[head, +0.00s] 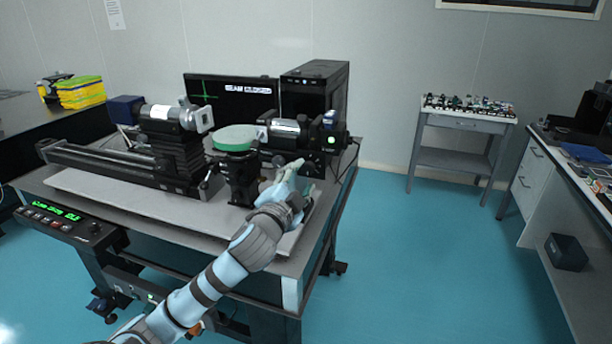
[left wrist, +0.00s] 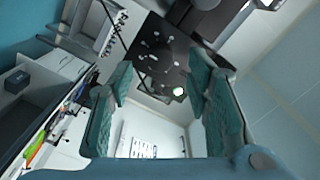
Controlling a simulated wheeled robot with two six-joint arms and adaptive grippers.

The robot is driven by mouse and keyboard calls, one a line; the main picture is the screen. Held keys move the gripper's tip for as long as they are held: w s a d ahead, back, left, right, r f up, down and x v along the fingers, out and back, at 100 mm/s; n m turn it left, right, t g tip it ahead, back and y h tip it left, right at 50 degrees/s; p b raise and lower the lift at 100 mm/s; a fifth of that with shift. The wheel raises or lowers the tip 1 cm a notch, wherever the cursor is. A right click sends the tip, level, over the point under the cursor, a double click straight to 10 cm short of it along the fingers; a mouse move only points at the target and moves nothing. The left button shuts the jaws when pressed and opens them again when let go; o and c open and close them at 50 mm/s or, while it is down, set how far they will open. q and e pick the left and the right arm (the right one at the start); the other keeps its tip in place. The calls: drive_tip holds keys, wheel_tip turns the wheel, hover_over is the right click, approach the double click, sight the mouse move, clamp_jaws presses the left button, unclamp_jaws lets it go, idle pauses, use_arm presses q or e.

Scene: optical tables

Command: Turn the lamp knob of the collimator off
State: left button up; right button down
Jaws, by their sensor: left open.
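The collimator (head: 286,128) is a silver and black tube on the optical table (head: 120,196), right of a green disc (head: 234,138). A small green light glows on the black housing at its right end. In the left wrist view a black panel (left wrist: 160,62) with several small pale knobs or screws and one lit spot (left wrist: 178,91) shows between my fingers; I cannot tell which is the lamp knob. My left gripper (head: 301,176) is open and empty, just below and in front of the collimator's right end. Its teal fingers (left wrist: 163,80) point at the panel, apart from it. My right gripper is out of view.
A monitor (head: 232,101) and a black computer (head: 316,82) stand behind the collimator. A black control box (head: 66,226) with a green display is at the table's front left. A small cart (head: 466,126) stands by the wall. The floor right of the table is clear.

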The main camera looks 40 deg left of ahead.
sight(307, 170)
use_arm(q)
drive_tip(key=x, duration=0.3)
drive_tip(key=shift+w, duration=0.35)
drive_tip(key=shift+a, duration=0.1)
clamp_jaws()
